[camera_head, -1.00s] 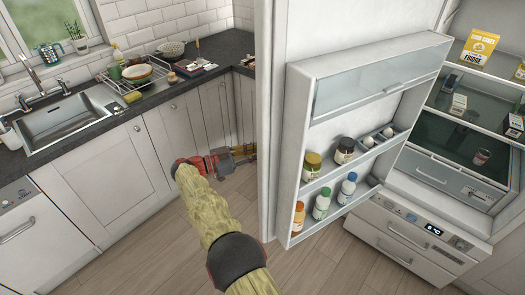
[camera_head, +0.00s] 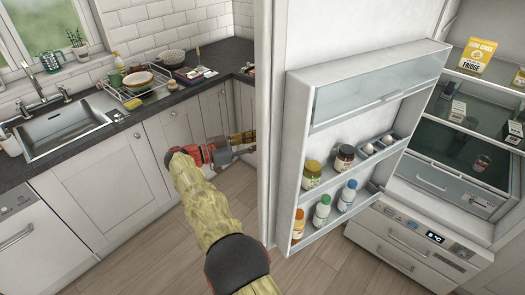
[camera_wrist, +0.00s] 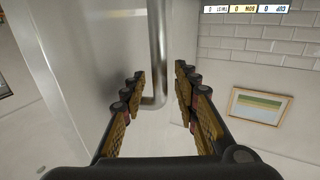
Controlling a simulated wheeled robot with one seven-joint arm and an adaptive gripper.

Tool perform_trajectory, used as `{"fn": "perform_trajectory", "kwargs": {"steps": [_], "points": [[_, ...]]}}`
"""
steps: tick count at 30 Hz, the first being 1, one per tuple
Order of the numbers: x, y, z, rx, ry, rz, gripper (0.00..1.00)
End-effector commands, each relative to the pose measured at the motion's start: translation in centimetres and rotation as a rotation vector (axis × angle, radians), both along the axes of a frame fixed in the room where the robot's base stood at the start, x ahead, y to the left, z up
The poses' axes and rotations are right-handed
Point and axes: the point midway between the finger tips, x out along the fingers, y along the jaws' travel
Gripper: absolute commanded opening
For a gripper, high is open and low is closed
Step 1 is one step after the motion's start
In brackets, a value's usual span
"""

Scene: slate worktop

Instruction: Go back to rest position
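My gripper (camera_head: 246,143) is at the left of the open fridge door (camera_head: 275,130) in the head view, its tips close to the door's edge and partly hidden there. In the wrist view my gripper (camera_wrist: 160,72) is open, its two fingers apart with nothing gripped. A vertical metal handle (camera_wrist: 157,45) shows between the fingers, bending near its lower end. I cannot tell how far beyond the tips it is. My arm, in a yellowish sleeve, reaches up from the bottom of the head view.
The fridge door's shelves hold jars (camera_head: 344,157), bottles (camera_head: 321,210) and eggs. The fridge drawer (camera_head: 410,240) is below. At left are cabinets (camera_head: 95,190), a sink (camera_head: 65,125) and a dish rack (camera_head: 135,90) on the dark worktop. The wooden floor in front is clear.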

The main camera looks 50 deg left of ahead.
Motion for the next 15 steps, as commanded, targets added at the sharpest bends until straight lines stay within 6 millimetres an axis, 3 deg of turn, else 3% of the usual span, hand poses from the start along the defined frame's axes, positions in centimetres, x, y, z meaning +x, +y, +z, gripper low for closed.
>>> {"fn": "perform_trajectory", "kwargs": {"steps": [6,15], "points": [[0.0,0.0,1.8,0.0,0.0,0.0,0.3],[0.0,0.0,2.0,-0.001,0.0,0.0,0.3]]}}
